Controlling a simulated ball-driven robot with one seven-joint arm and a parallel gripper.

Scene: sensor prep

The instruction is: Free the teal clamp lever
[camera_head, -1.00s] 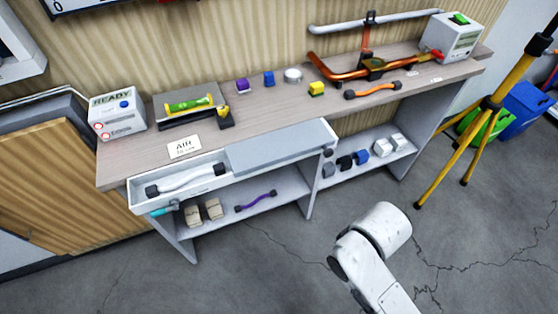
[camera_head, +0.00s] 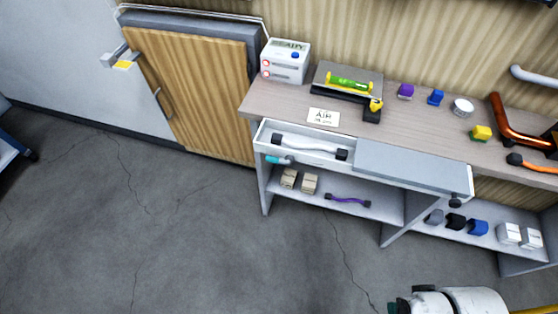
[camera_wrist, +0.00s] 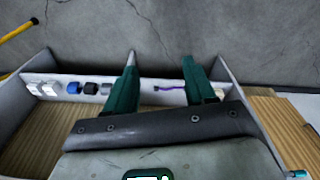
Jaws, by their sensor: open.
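The teal clamp lever (camera_head: 279,160) sticks out at the left front end of the white drawer (camera_head: 262,138), just under its front edge. A small teal piece, which looks like the lever, shows in the lower right corner of the wrist view (camera_wrist: 298,173). In the wrist view my gripper (camera_wrist: 160,62) has its two dark green fingers spread wide with nothing between them. It is well apart from the lever. In the head view only a white part of my arm shows at the bottom right; the fingers are not visible there.
The drawer holds a white hose (camera_head: 308,146). A grey panel (camera_head: 410,165) lies right of it. The shelf below carries tan boxes (camera_head: 309,184) and a purple hose (camera_head: 347,200). A wooden door panel (camera_head: 190,95) stands at the left. The floor in front is clear.

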